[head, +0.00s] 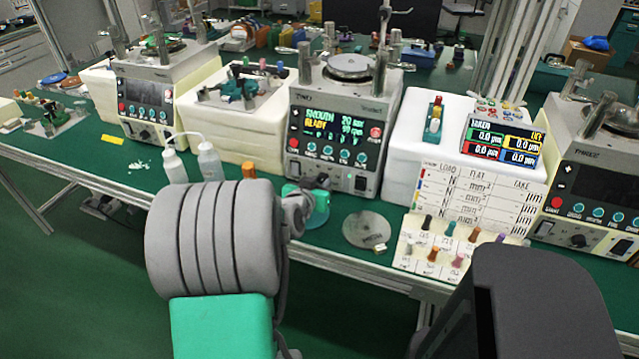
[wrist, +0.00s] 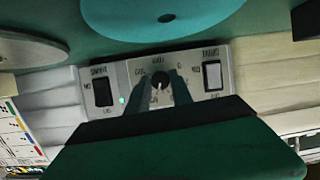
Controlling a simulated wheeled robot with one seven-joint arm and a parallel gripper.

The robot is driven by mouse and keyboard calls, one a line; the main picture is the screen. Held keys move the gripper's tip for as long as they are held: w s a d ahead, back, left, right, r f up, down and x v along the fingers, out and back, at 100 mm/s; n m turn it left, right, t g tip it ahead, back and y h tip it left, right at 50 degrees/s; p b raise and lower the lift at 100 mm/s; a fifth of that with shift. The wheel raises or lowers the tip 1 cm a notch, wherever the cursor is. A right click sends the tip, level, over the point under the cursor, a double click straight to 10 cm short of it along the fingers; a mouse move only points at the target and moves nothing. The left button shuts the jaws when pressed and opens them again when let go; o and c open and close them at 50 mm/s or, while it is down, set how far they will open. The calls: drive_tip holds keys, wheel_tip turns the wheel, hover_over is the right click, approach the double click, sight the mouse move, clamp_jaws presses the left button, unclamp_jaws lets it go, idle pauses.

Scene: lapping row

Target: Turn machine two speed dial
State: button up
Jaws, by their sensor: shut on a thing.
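Machine two (head: 335,112) is the grey box labelled TWO in the middle of the bench, with a lit screen of green and yellow text. Its speed dial (wrist: 159,84) is a small dark knob with a pale mark, on a plate between two rocker switches in the wrist view. My gripper (wrist: 159,90) is shut on the dial, one dark finger on each side of it. In the head view my gripper (head: 322,183) is at the lower front of machine two, and the dial is hidden behind it. The dial's exact setting is too small to read.
Rocker switches, one dark (wrist: 103,92) and one pale (wrist: 212,76), flank the dial closely. A teal disc (wrist: 160,18) and a grey round plate (head: 366,229) lie on the bench in front. Two white bottles (head: 209,160) stand left of my gripper. Machine three (head: 595,170) is at right.

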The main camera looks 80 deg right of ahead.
clamp_jaws()
drive_tip(key=shift+s+f+m+b, duration=0.1)
drive_tip(key=shift+m+b, duration=0.2)
drive_tip(key=shift+b, duration=0.1)
drive_tip(key=shift+t, duration=0.4)
drive_tip(key=o, duration=0.8)
unclamp_jaws()
drive_tip(key=shift+c, duration=0.2)
